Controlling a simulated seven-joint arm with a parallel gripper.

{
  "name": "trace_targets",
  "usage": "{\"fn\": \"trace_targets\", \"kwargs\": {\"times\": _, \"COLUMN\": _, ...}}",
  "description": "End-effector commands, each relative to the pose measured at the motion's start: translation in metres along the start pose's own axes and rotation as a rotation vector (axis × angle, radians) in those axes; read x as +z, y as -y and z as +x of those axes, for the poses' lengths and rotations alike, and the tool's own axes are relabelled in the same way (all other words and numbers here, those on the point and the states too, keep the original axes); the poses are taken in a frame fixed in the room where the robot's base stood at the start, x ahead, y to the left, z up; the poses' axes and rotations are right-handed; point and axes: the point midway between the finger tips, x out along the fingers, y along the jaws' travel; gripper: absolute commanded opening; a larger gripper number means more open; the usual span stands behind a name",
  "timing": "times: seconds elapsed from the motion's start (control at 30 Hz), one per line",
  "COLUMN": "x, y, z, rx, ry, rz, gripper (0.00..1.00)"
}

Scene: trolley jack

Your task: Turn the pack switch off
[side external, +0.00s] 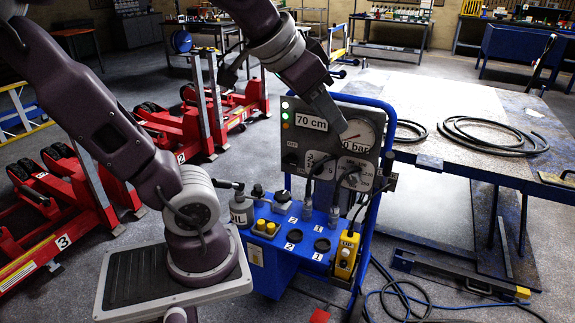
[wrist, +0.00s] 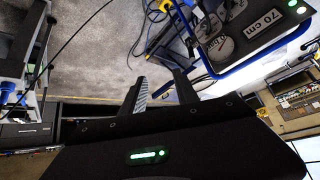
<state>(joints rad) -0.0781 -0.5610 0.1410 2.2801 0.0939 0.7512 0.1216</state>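The grey control panel (side external: 305,106) stands on a blue power-pack trolley (side external: 268,275). It carries a "70 cm" display, a "0 bar" display, a round gauge (side external: 357,136) and a lit green lamp (side external: 285,115). A dark knob or switch (side external: 291,159) sits at its lower left; I cannot tell if it is the pack switch or how it is set. My gripper (side external: 338,124) is in front of the panel's upper part, near the gauge. In the wrist view my gripper (wrist: 160,88) has its two fingers apart with nothing between them. The panel (wrist: 225,35) shows there at upper right.
Hoses rise between the panel and the trolley top. A yellow control box (side external: 347,255) hangs at the trolley's right front. A workbench (side external: 465,125) with coiled hose stands at right. Red lifting columns (side external: 195,120) stand at left. Cables lie on the floor at lower right.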

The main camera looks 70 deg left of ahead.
Motion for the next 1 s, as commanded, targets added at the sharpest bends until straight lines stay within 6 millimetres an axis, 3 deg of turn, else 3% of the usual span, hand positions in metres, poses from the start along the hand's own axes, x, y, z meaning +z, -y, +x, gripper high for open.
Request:
{"fn": "trace_targets", "kwargs": {"times": 0.17, "x": -0.055, "y": 0.1, "z": 0.052, "rx": -0.219, "ry": -0.129, "rz": 0.034, "gripper": 0.36}}
{"fn": "trace_targets", "kwargs": {"times": 0.27, "x": -0.073, "y": 0.181, "z": 0.077, "rx": -0.411, "ry": -0.191, "rz": 0.118, "gripper": 0.36}}
{"fn": "trace_targets", "kwargs": {"times": 0.4, "x": -0.071, "y": 0.303, "z": 0.093, "rx": -0.734, "ry": -0.219, "rz": 0.372, "gripper": 0.36}}
{"fn": "trace_targets", "kwargs": {"times": 0.5, "x": -0.055, "y": 0.361, "z": 0.092, "rx": -0.911, "ry": -0.197, "rz": 0.615, "gripper": 0.36}}
{"fn": "trace_targets", "kwargs": {"times": 0.6, "x": -0.035, "y": 0.392, "z": 0.089, "rx": -1.02, "ry": -0.164, "rz": 0.864, "gripper": 0.36}}
{"fn": "trace_targets", "kwargs": {"times": 0.67, "x": -0.022, "y": 0.401, "z": 0.088, "rx": -1.056, "ry": -0.148, "rz": 1.013, "gripper": 0.36}}
{"fn": "trace_targets", "kwargs": {"times": 0.87, "x": 0.048, "y": 0.387, "z": 0.177, "rx": -1.051, "ry": -0.154, "rz": 1.027, "gripper": 0.36}}
{"fn": "trace_targets", "kwargs": {"times": 1.0, "x": 0.108, "y": 0.376, "z": 0.254, "rx": -1.053, "ry": -0.161, "rz": 1.024, "gripper": 0.36}}
